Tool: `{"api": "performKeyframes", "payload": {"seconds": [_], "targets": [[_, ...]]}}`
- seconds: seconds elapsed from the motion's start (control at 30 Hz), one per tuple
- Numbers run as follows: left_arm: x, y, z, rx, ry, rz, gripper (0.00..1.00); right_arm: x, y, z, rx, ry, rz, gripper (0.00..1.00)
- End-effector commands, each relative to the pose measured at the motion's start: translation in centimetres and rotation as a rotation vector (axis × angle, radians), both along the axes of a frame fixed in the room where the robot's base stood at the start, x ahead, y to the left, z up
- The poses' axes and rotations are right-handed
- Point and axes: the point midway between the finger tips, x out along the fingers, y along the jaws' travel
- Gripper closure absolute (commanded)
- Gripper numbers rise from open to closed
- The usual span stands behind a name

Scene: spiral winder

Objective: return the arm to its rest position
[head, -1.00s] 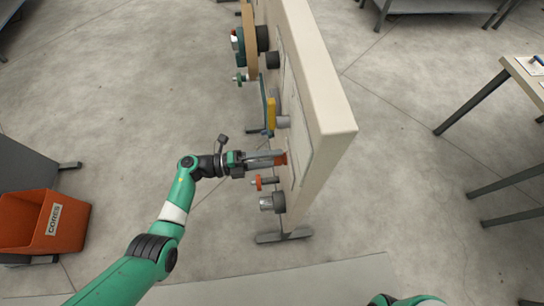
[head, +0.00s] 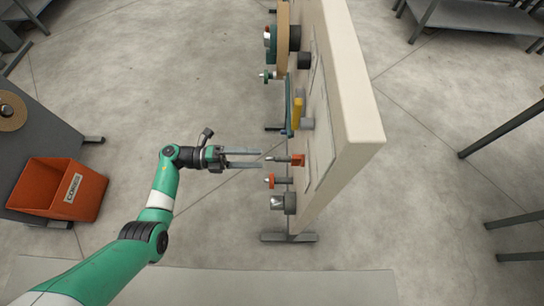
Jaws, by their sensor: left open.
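My left gripper (head: 245,159) is in the middle of the head view, at the end of my green and white left arm. Its two long grey fingers are apart with nothing between them. The fingertips point right, toward an orange-headed part (head: 297,160) on the spiral winder's upright panel (head: 345,75), with a small gap between them. A second orange-tipped part (head: 270,181) and a grey cylinder (head: 284,202) sit just below it on the panel. My right gripper is not in view.
An orange bin (head: 88,196) labelled CORES sits at the left, by a grey table (head: 50,135) bearing a brown roll (head: 10,110). A yellow part (head: 298,113) and a large brown disc (head: 283,40) are farther up the winder. The floor left of the winder is clear.

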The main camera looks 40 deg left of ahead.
Motion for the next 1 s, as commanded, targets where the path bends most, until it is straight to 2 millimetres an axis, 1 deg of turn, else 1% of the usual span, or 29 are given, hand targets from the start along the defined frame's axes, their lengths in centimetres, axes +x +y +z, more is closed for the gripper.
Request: {"api": "performKeyframes", "payload": {"seconds": [0.03,0.13,0.67,0.73,0.77,0.87,0.9,0.97,1.0], "targets": [[-0.3,0.5,0.0,0.001,-0.001,0.002,0.07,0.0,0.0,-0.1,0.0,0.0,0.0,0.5],[-0.6,0.9,0.0,0.001,-0.001,0.0,0.07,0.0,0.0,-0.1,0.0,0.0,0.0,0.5],[-0.6,0.9,0.1,0.001,-0.002,0.0,0.07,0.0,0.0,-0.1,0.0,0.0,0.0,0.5],[-0.2,1.0,0.6,0.001,-0.016,0.011,0.07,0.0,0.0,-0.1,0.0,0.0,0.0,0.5],[0.2,1.1,1.1,0.001,-0.029,0.023,0.07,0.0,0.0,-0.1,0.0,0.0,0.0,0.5],[2.8,1.7,4.6,-0.008,-0.123,0.095,0.07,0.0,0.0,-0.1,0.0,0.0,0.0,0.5],[4.1,2.0,6.9,-0.021,-0.177,0.138,0.07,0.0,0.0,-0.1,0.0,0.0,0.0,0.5],[6.2,2.5,11.3,-0.059,-0.273,0.212,0.07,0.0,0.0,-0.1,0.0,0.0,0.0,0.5],[7.2,2.8,14.7,-0.096,-0.34,0.262,0.07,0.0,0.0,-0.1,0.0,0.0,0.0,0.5]]}}
